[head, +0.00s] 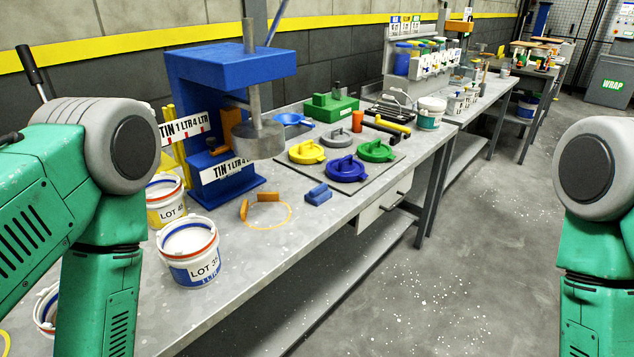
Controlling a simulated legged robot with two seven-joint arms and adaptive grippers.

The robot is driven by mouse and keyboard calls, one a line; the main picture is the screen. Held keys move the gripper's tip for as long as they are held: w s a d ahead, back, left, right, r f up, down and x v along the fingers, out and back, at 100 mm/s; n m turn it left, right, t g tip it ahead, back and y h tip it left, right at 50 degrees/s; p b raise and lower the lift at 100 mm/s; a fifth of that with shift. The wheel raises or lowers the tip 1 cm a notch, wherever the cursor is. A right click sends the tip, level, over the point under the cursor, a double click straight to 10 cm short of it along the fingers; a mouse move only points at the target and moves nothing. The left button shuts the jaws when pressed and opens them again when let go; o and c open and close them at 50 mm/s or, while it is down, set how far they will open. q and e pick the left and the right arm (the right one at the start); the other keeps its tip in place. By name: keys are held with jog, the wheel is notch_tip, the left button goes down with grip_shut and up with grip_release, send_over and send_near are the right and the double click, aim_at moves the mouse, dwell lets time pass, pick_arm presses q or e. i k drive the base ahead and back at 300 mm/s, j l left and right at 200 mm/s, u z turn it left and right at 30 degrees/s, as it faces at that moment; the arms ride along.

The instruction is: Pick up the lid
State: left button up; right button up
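Several round lids with raised handles lie on a dark mat (398,161) on the workbench: a yellow lid (307,152), a grey lid (342,138), a green lid (376,151) and a blue lid (346,169). The frame does not show which one the task means. A white pail marked LOT (190,257) stands open near the bench's front edge, left of the lids. My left arm fills the left side and my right arm the right edge. Both grippers are outside the picture, so their state is hidden.
A blue press (228,90) stands behind the pails. A second open pail (166,198) stands beside it. A blue block (318,194) and an orange block (268,197) by a yellow ring lie on the bench (270,257). Clear floor lies right of the bench.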

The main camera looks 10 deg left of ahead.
aim_at(346, 169)
jog(key=u, duration=0.6)
jog(key=i+l+u, duration=0.15)
jog(key=l+u, duration=1.4)
jog(key=l, duration=0.15)
